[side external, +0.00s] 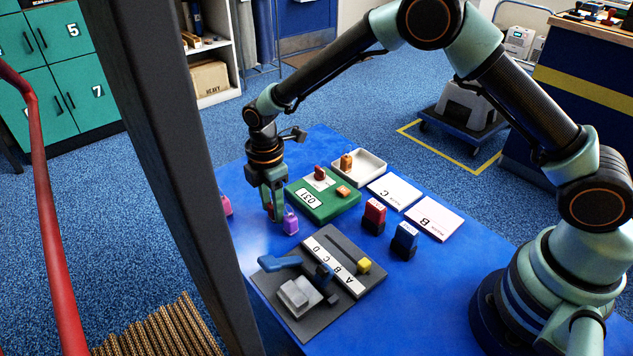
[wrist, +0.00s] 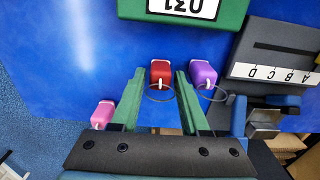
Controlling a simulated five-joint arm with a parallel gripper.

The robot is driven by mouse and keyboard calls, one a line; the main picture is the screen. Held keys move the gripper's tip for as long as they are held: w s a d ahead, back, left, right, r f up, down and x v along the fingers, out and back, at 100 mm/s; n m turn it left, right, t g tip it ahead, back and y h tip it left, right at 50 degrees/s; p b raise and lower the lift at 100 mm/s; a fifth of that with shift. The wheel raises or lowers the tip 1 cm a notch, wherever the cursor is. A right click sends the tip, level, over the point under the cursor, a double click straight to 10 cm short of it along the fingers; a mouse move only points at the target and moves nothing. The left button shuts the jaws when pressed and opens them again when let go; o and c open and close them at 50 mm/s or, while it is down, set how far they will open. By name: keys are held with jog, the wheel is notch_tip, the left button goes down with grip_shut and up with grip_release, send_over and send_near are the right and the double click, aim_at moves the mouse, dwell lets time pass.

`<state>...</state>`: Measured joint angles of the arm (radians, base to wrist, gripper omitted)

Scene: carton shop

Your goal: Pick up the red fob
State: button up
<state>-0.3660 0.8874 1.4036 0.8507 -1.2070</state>
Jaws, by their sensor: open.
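The red fob (wrist: 160,70) has a ring and lies on the blue table. In the wrist view it sits between the fingertips of my gripper (wrist: 161,76), with a gap on each side. My gripper (side external: 273,212) is open, pointing down over the table in the side external view. There the red fob (side external: 268,208) is mostly hidden by the fingers. A purple fob (wrist: 203,74) lies just right of the right finger; it also shows in the side external view (side external: 291,224). A pink fob (wrist: 102,115) lies left of the left finger.
A green block (side external: 327,208) labelled 031 stands close behind the fobs. A grey board marked A B C D (side external: 342,265) and a dark tool plate (side external: 300,318) lie nearer the camera. A white tray (side external: 372,169) and red and blue stamps (side external: 374,215) stand farther right. A dark post (side external: 165,150) crosses the side external view.

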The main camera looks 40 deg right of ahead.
grip_shut()
